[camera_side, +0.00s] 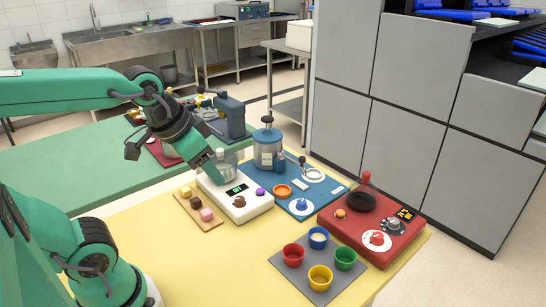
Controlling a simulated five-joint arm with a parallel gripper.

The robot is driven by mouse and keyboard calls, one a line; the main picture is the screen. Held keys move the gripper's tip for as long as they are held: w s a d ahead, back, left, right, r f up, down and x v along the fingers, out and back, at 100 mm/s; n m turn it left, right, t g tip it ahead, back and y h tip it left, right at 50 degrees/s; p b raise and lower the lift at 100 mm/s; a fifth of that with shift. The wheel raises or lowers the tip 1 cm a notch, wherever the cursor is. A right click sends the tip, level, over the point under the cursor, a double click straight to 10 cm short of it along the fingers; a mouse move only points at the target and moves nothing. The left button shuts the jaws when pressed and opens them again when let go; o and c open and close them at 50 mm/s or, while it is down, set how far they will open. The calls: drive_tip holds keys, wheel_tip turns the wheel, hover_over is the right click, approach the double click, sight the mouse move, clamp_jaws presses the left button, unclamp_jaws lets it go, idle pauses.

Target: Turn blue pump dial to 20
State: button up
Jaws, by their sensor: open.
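The blue pump station (325,193) is a flat blue base in the middle of the yellow table, with a clear, blue-lidded tank (268,152) at its back. Its dial (301,205) is a white disc with a blue knob at the front corner of the base. The dial's markings are too small to read. My gripper (217,177) is open, to the left of the pump and over the back of a white device (240,212). It is well apart from the dial. The fingertips are partly unclear against a clear vessel behind them.
The white device has brown and purple knobs. A red machine (345,228) with its own dial (376,240) stands right of the pump. Several coloured cups stand on a grey mat (313,290) in front. A wooden board (207,226) with small blocks lies left.

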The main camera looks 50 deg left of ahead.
drive_tip(key=w+m+g, duration=0.2)
drive_tip(key=w+m, duration=0.1)
drive_tip(key=w, duration=0.6)
drive_tip(key=m+g, duration=0.3)
drive_tip(key=m, duration=0.4)
hover_over(302, 202)
wheel_tip(302, 202, down, 16)
drive_tip(key=shift+s+a+r, duration=0.1)
drive_tip(key=shift+r, duration=0.05)
drive_tip(key=shift+f, duration=0.35)
drive_tip(key=shift+f, duration=0.1)
drive_tip(key=shift+f, duration=3.8)
drive_tip(key=c, duration=1)
